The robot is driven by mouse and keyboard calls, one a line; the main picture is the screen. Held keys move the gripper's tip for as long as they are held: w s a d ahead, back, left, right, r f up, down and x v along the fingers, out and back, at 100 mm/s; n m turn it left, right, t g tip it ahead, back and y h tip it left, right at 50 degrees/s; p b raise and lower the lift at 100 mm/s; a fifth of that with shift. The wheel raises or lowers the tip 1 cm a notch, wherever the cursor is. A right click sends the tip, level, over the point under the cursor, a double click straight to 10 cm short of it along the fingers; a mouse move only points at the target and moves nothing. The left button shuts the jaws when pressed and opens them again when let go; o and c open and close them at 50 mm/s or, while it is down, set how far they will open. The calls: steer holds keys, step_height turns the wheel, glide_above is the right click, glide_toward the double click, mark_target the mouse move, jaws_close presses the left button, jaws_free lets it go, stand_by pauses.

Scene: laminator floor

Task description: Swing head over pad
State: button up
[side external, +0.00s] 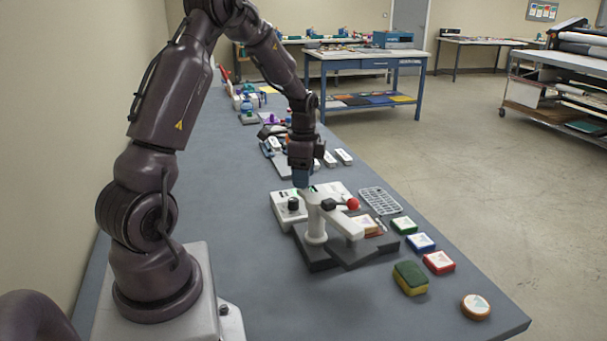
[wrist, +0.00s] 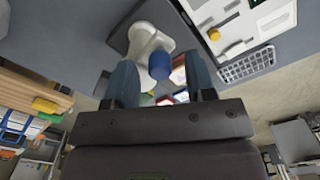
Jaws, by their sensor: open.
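The swing head (side external: 340,220) is a pale arm on a round upright post (side external: 315,236), with a black part and a red knob (side external: 353,204). It reaches toward the front right over a dark grey base (side external: 322,260). A small pale and orange pad-like piece (side external: 370,225) shows beside the head, partly hidden. My gripper (side external: 302,182) points down just behind the top of the post. In the wrist view my gripper (wrist: 161,85) has its fingers apart, with a blue cylinder (wrist: 160,66) between or beyond them. I cannot tell whether they touch it.
A white control box (side external: 284,209) stands directly behind the base. A grey perforated tray (side external: 381,201) lies at right. Green, blue and red square pads (side external: 438,262), a sponge (side external: 410,278) and a round piece (side external: 475,306) line the right edge. The front left table is clear.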

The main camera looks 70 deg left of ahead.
steer(key=shift+f, duration=0.1)
jaws_close()
steer(key=shift+s, duration=0.1)
steer(key=s+d+n, duration=0.4)
steer(key=d+n, duration=0.1)
steer(key=n, duration=1)
steer(key=shift+d, duration=0.2)
stand_by(0.8)
jaws_free()
